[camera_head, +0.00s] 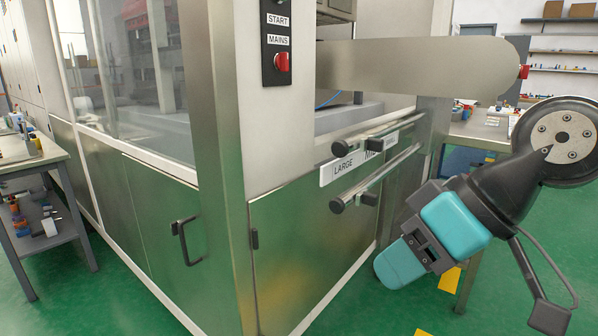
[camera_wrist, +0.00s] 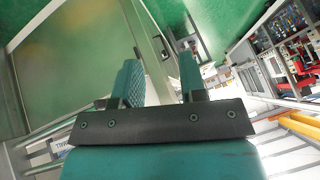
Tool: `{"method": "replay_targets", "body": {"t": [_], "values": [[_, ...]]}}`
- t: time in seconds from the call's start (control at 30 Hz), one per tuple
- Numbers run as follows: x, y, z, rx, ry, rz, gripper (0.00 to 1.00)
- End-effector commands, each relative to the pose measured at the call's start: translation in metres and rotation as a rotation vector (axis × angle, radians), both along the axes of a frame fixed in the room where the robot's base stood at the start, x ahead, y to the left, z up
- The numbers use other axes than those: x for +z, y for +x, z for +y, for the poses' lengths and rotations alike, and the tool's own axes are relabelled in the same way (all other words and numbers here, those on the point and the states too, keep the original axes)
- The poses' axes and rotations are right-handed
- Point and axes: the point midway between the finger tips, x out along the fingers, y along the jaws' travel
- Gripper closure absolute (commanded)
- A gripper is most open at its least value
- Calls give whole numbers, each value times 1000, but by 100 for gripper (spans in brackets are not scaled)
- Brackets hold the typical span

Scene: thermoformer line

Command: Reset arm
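My gripper (camera_wrist: 160,70) shows in the wrist view. Its two fingers, with ridged teal inner pads, stand apart on a dark bolted bar, and the gap between them is empty. In the head view, my dark and teal arm is folded at the right, in front of the machine's corner; I cannot make out the fingertips there. No object is held.
A steel machine cabinet (camera_head: 225,150) fills the middle, with a red MAINS switch (camera_head: 283,62), bar handles (camera_head: 375,178) and a LARGE label (camera_head: 343,167). A workbench (camera_head: 25,150) stands left. Shelves (camera_head: 565,51) are at the back right. Green floor is open at front left.

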Motion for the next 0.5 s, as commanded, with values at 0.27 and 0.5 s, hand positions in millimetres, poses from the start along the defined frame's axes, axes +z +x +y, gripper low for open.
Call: {"method": "replay_targets", "body": {"t": [0.27,0.5], "values": [[-32,-83,-36,-27,-234,280,62],[28,-81,-35,-25,-230,276,62]]}}
